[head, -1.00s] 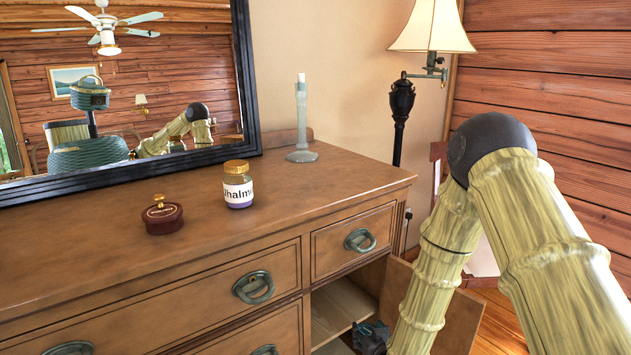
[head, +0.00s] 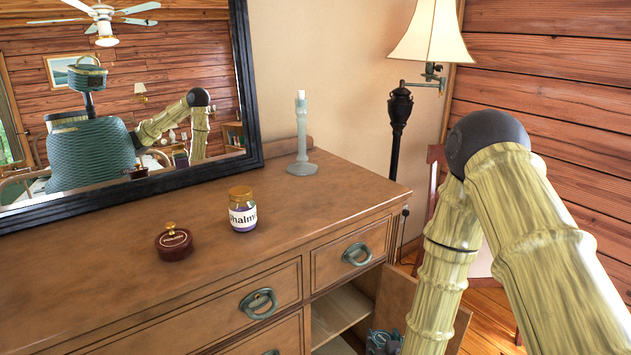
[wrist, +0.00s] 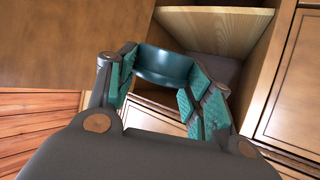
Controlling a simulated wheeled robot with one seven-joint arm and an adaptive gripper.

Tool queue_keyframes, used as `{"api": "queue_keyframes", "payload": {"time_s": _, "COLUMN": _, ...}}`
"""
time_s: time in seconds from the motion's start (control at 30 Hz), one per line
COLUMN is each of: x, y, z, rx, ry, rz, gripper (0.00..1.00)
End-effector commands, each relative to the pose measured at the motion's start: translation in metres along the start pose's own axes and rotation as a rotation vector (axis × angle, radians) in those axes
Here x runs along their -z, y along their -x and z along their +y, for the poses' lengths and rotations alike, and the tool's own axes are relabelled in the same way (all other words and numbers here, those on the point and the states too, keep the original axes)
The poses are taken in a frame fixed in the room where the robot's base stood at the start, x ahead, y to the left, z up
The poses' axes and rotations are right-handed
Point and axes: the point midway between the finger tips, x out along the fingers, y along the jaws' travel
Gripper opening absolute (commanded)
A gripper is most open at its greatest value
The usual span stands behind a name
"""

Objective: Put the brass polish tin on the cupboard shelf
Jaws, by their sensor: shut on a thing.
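My gripper (head: 383,342) is low at the front of the open cupboard, partly hidden by my arm and the frame edge in the head view. In the wrist view my gripper (wrist: 163,88) is shut on a dark teal round tin (wrist: 163,63), held between its green-padded fingers. I take this for the brass polish tin; no label shows. The cupboard shelf (head: 338,312) is a pale board inside the dresser's right end. In the wrist view the shelf (wrist: 215,28) lies beyond the tin, which appears just outside the opening.
The open cupboard door (head: 395,300) stands at the right of the opening, close to my arm. On the dresser top (head: 130,280) are a dark red lidded box (head: 174,243), a labelled jar (head: 242,212) and a candlestick (head: 302,150). A lamp (head: 430,35) stands behind.

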Motion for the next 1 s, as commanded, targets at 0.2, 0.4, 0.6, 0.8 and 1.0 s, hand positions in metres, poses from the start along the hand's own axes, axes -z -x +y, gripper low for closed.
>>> {"api": "queue_keyframes", "payload": {"time_s": 0.2, "x": 0.025, "y": 0.034, "z": 0.0, "rx": 0.001, "ry": 0.0, "rz": -0.002, "gripper": 0.0}}
{"api": "queue_keyframes", "payload": {"time_s": 0.4, "x": 0.042, "y": 0.06, "z": 0.0, "rx": 0.001, "ry": -0.001, "rz": -0.002, "gripper": 0.0}}
{"api": "queue_keyframes", "payload": {"time_s": 0.6, "x": 0.057, "y": 0.085, "z": 0.0, "rx": 0.001, "ry": -0.001, "rz": -0.001, "gripper": 0.0}}
{"api": "queue_keyframes", "payload": {"time_s": 0.8, "x": 0.065, "y": 0.1, "z": 0.0, "rx": 0.001, "ry": -0.001, "rz": 0.0, "gripper": 0.0}}
{"api": "queue_keyframes", "payload": {"time_s": 1.0, "x": 0.066, "y": 0.104, "z": 0.0, "rx": 0.001, "ry": 0.001, "rz": 0.0, "gripper": 0.0}}
